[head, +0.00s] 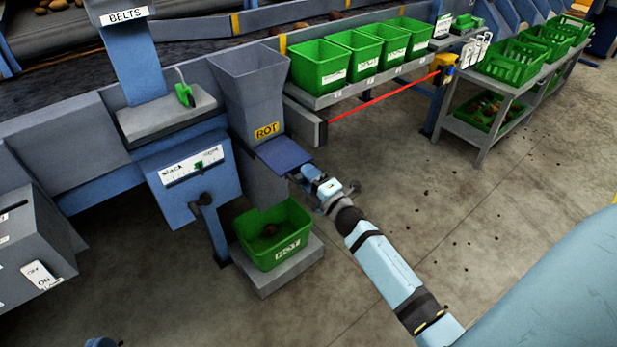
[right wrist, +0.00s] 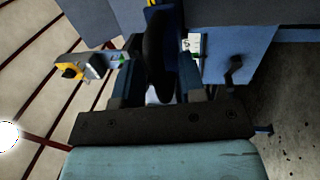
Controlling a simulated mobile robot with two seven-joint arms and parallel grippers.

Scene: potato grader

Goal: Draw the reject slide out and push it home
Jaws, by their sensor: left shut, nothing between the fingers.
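The reject slide (head: 283,153) is a flat blue plate that sticks out of the grey chute marked ROT (head: 254,85). My right gripper (head: 306,171) is at the slide's outer end in the head view. In the right wrist view its fingers (right wrist: 162,85) stand close on both sides of a dark rounded handle (right wrist: 160,50), with the jaws shut on it. The handle is hidden by the gripper in the head view. Only a small part of my left gripper (head: 100,342) shows at the bottom left edge; it is shut and empty, far from the slide.
A green crate (head: 273,255) with some dark potatoes stands on a low block below the chute. A lever (head: 201,203) sits on the blue panel to the left. Several green bins (head: 318,64) stand on a shelf behind.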

